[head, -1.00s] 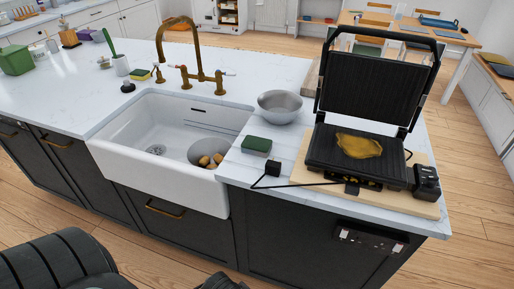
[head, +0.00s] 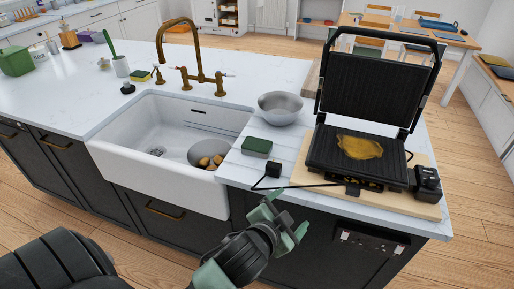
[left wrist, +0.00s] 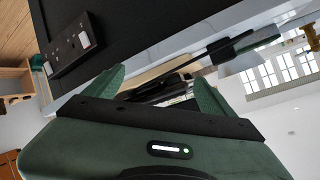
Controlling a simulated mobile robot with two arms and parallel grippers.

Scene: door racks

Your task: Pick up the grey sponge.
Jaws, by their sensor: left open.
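The grey sponge (head: 257,147), with a green top and a grey lower part, lies on the white counter just right of the sink. My left gripper (head: 285,215) is open and empty in the head view. It is in front of the counter's front edge, lower in the picture than the sponge and apart from it. My right gripper is not in view.
A black plug (head: 273,169) and its cable lie beside the sponge. A metal bowl (head: 280,107) stands behind it. The open grill (head: 352,152) stands on a wooden board (head: 425,208) to the right. The sink (head: 120,135) is left. A yellow-green sponge (head: 140,75) lies by the tap.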

